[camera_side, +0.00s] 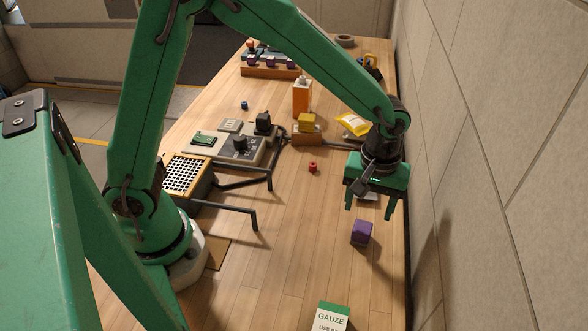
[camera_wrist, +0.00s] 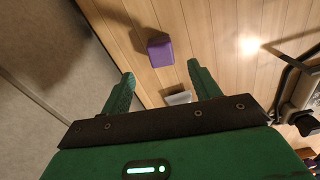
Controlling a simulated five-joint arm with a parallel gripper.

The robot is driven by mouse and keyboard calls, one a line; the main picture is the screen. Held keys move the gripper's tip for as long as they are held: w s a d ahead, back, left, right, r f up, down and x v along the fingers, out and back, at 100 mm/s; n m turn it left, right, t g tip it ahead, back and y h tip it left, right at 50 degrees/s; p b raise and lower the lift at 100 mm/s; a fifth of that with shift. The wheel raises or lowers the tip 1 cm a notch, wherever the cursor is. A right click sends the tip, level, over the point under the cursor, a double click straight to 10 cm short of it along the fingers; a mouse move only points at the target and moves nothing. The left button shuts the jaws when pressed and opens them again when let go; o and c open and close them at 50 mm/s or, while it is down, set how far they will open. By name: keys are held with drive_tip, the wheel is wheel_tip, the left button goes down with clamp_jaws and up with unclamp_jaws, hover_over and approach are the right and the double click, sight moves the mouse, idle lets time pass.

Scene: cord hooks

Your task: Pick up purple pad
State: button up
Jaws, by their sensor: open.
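The purple pad (camera_side: 361,232) is a small block on the wooden table, near the right-hand side in the side view. It also shows in the wrist view (camera_wrist: 160,51), beyond the fingertips and roughly between their lines. My gripper (camera_side: 370,205) is open and empty, pointing down above the table, a little behind the pad in the side view. Its two green fingers also show in the wrist view (camera_wrist: 161,80). The pad is apart from both fingers.
A small grey-white item (camera_wrist: 178,97) lies close to the fingers. A red spool (camera_side: 312,167), a device panel (camera_side: 217,148) and dark cord hooks (camera_side: 254,215) stand left. A gauze box (camera_side: 333,316) is in front. A wall (camera_side: 480,150) rises close on the right.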

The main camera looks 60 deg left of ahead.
sight(363, 226)
drive_tip(key=shift+f, duration=1.3)
drive_tip(key=shift+f, duration=2.6)
drive_tip(key=c, duration=1.1)
